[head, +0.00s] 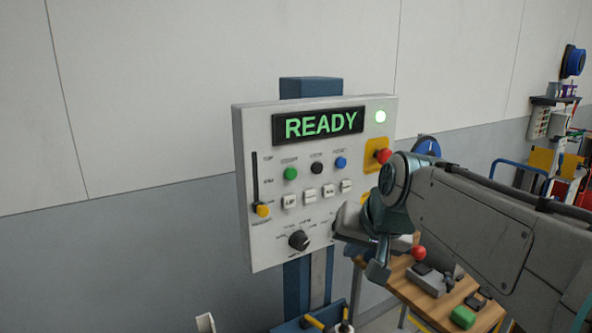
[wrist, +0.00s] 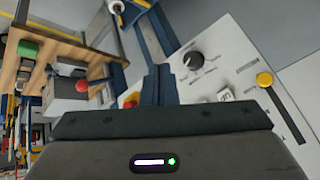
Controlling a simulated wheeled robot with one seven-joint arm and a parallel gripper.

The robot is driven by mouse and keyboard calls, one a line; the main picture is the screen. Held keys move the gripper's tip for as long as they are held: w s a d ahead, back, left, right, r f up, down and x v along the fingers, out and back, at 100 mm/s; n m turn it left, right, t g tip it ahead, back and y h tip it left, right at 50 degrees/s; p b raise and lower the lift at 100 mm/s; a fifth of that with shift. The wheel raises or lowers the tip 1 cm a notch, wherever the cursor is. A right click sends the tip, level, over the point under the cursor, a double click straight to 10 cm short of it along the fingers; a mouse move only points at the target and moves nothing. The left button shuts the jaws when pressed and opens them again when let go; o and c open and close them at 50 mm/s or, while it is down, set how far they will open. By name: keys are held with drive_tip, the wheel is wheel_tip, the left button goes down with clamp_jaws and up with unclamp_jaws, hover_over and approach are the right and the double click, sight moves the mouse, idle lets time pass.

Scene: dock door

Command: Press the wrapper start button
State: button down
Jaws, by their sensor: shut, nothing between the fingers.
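Under the display are a green button (head: 290,174), a black button (head: 317,168) and a blue button (head: 341,162). Below them is a row of white square buttons (head: 289,201). Their labels are too small to read for certain. My gripper is shut and empty; in the wrist view its dark fingers (wrist: 158,82) are together. In the head view my arm covers the panel's lower right, and the fingertips are hard to make out. The green button is hidden in the wrist view.
The panel also has a red mushroom button (head: 383,156) on yellow, a yellow slider knob (head: 262,210) and a black rotary knob (head: 299,240). A wooden table (head: 400,283) with a red-knobbed grey box (head: 430,282) and a green block (head: 463,317) stands right. Space left of the panel is clear.

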sight(291, 174)
drive_tip(key=w+a+r+t+y, duration=0.1)
drive_tip(key=w+a+r, duration=0.3)
drive_tip(key=r, duration=0.4)
drive_tip(key=shift+w+a+m+t, duration=0.3)
drive_tip(key=shift+w+a, duration=0.05)
drive_tip(key=shift+w, duration=0.4)
drive_tip(key=shift+w+r+p, duration=0.1)
drive_tip(key=shift+p, duration=0.25)
drive_tip(key=shift+w+a+p, duration=0.6)
drive_tip(key=shift+w+a, duration=0.2)
drive_tip(key=shift+w, duration=0.4)
drive_tip(key=shift+w+a+p, duration=0.55)
drive_tip(key=shift+w+a, duration=0.3)
drive_tip(key=shift+w, duration=0.3)
drive_tip(key=shift+w+a+p, duration=0.6)
drive_tip(key=shift+w+a, duration=0.2)
drive_tip(key=shift+w, duration=0.4)
drive_tip(key=shift+w+a, duration=0.2)
drive_tip(key=shift+w, duration=0.15)
drive_tip(key=shift+w+a+p, duration=0.3)
drive_tip(key=shift+w+p, duration=0.05)
drive_tip(key=shift+w, duration=0.05)
drive_tip(key=shift+s+d, duration=0.1)
drive_tip(key=shift+s+d+b, duration=0.4)
drive_tip(key=shift+s+b, duration=0.15)
drive_tip(key=shift+s, duration=0.1)
